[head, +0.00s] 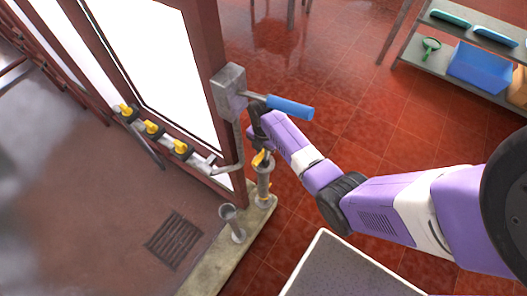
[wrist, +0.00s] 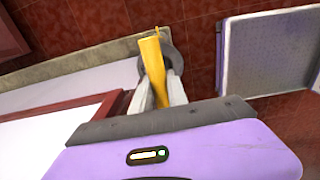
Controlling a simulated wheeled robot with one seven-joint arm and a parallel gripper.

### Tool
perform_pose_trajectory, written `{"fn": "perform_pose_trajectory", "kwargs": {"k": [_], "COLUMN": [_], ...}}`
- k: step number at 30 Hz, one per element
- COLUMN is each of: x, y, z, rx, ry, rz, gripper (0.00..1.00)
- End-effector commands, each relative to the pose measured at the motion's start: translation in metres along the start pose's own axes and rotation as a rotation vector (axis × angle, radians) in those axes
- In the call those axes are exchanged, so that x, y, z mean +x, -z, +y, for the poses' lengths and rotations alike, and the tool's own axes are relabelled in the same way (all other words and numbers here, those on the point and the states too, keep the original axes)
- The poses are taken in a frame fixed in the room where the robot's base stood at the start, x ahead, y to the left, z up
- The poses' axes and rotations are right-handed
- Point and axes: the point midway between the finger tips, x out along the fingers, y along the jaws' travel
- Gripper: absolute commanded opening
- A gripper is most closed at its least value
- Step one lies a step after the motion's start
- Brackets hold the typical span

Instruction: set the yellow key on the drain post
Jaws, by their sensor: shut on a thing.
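My gripper (head: 260,149) is shut on the yellow key (head: 259,159), just above the top of a grey upright post (head: 263,184). In the wrist view the yellow key (wrist: 153,70) stands between the two pale fingers of my gripper (wrist: 159,88), with a dark grey round shape (wrist: 169,51) behind it. I cannot tell whether the key touches the post. A second, hollow-topped grey post (head: 231,218) stands lower left, beside the floor drain grate (head: 173,240). Which one is the drain post is not marked.
A grey box (head: 229,90) with a blue handle (head: 290,107) is on the door frame, close to my arm. Several yellow-topped fittings (head: 152,128) line a rail at left. A pale-rimmed tray (head: 340,270) is at the bottom. A shelf (head: 460,35) stands upper right.

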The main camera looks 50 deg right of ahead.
Motion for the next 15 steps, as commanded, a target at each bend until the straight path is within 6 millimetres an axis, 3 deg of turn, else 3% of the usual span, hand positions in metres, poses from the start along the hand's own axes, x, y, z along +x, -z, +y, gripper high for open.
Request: {"fn": "perform_pose_trajectory", "kwargs": {"k": [6, 7, 10, 11, 15], "x": [-0.0003, -0.0003, -0.0002, -0.0002, -0.0001], "y": [-0.0003, -0.0003, -0.0002, -0.0002, -0.0001], "z": [0.0003, 0.0003, 0.0002, 0.0002, 0.0000], "rx": [0.000, 0.000, 0.000, 0.000, 0.000], "ry": [0.000, 0.000, 0.000, 0.000, 0.000], "rz": [0.000, 0.000, 0.000, 0.000, 0.000], "gripper": [0.00, 0.21, 0.41, 0.44, 0.44]}}
